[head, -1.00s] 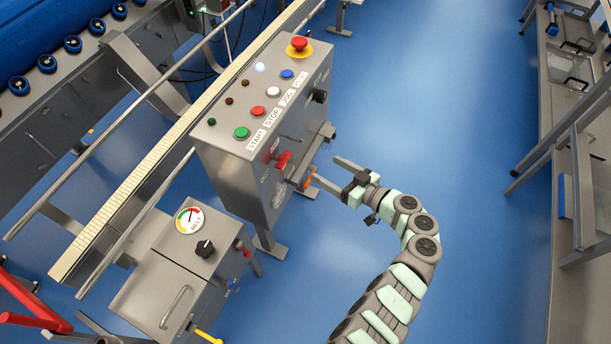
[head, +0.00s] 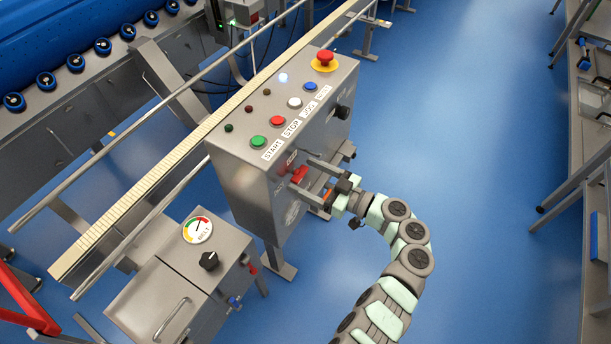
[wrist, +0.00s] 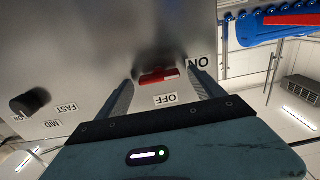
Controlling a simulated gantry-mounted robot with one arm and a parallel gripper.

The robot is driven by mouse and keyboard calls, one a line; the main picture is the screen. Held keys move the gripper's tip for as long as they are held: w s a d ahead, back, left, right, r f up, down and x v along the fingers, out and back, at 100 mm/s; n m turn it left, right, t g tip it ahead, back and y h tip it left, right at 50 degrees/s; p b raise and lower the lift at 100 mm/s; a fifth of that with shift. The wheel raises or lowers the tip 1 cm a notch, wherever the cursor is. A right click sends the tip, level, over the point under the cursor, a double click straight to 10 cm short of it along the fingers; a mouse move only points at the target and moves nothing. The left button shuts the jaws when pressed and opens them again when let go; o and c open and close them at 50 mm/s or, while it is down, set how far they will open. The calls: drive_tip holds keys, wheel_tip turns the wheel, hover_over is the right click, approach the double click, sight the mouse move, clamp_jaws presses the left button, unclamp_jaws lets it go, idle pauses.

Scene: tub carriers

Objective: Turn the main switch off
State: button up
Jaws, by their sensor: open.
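The main switch is a red handle (head: 299,174) on the side face of the grey control cabinet (head: 240,185). In the wrist view the red handle (wrist: 158,77) lies between my two fingers, its long side running across the gap, with one end towards the ON label (wrist: 199,62). The OFF label (wrist: 172,98) is just below it. My gripper (head: 301,175) is open at the cabinet face, and its fingers also show in the wrist view (wrist: 160,76), one on each side of the handle. Whether the fingers touch the handle is unclear.
A black knob (wrist: 30,102) with MID and FAST labels is on the same face. The cabinet top carries START (head: 258,142), STOP and other buttons, plus a red emergency button (head: 325,59). A gauge box (head: 190,262) stands at lower left. Open blue floor lies right.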

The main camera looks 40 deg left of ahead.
drive_tip(key=shift+s+a, duration=0.1)
drive_tip(key=shift+a, duration=0.25)
drive_tip(key=shift+c, duration=0.5)
drive_tip(key=c, duration=1.3)
drive_tip(key=shift+o, duration=0.2)
